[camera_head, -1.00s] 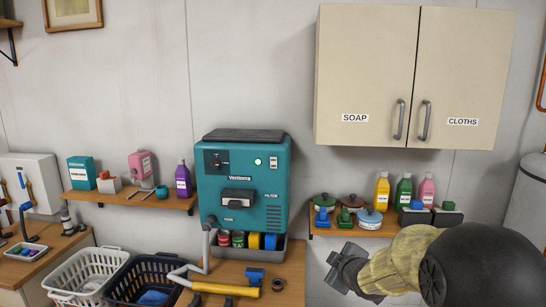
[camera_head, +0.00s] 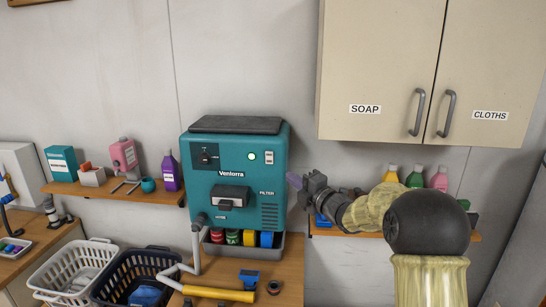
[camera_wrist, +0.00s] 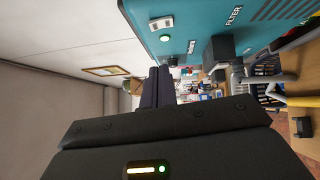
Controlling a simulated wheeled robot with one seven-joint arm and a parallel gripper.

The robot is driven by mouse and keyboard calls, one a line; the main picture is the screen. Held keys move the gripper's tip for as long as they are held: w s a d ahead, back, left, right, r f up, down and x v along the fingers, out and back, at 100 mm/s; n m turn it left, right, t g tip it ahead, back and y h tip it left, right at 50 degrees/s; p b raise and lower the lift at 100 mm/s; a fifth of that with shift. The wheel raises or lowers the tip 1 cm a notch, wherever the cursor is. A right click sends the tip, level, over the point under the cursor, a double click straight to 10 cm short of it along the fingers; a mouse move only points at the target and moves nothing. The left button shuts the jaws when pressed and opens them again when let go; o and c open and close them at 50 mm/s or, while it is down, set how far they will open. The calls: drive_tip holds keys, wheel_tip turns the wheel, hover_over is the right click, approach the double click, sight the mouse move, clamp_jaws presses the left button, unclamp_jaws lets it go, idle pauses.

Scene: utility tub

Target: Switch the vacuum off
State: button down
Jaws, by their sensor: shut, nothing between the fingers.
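The vacuum is a teal wall unit (camera_head: 236,168) with a dark top, hung left of the cabinet. Its front has a black dial (camera_head: 206,155), a lit green lamp (camera_head: 252,156) and a small white rocker switch (camera_head: 269,157) at the upper right. My gripper (camera_head: 293,181) is shut and empty, just right of the unit and a little lower than the switch, apart from it. In the wrist view, the closed dark fingers (camera_wrist: 158,88) point past the front of the unit (camera_wrist: 200,20); the switch (camera_wrist: 162,22) and the lit lamp (camera_wrist: 165,38) show above them.
A beige cabinet (camera_head: 390,70) hangs above my arm. A shelf with bottles (camera_head: 415,179) is behind my arm, partly hidden. A grey hose (camera_head: 196,250) with a yellow tube (camera_head: 218,293) runs to the counter. Baskets (camera_head: 70,270) stand lower left. The space before the unit's front is clear.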

sight(272, 161)
drive_tip(key=p+x, duration=0.3)
drive_tip(key=x, duration=0.1)
drive_tip(key=p+x, duration=0.6)
drive_tip(key=x, duration=0.1)
drive_tip(key=shift+w+d+r, duration=0.15)
drive_tip(key=shift+w+r, duration=0.2)
drive_tip(key=shift+w, duration=0.25)
drive_tip(key=shift+w+p, duration=0.5)
drive_tip(key=shift+w, duration=0.05)
drive_tip(key=shift+w+f+b, duration=0.1)
drive_tip(key=shift+f+b, duration=0.1)
drive_tip(key=shift+b, duration=0.4)
drive_tip(key=shift+r, duration=0.2)
drive_tip(key=shift+f, duration=0.1)
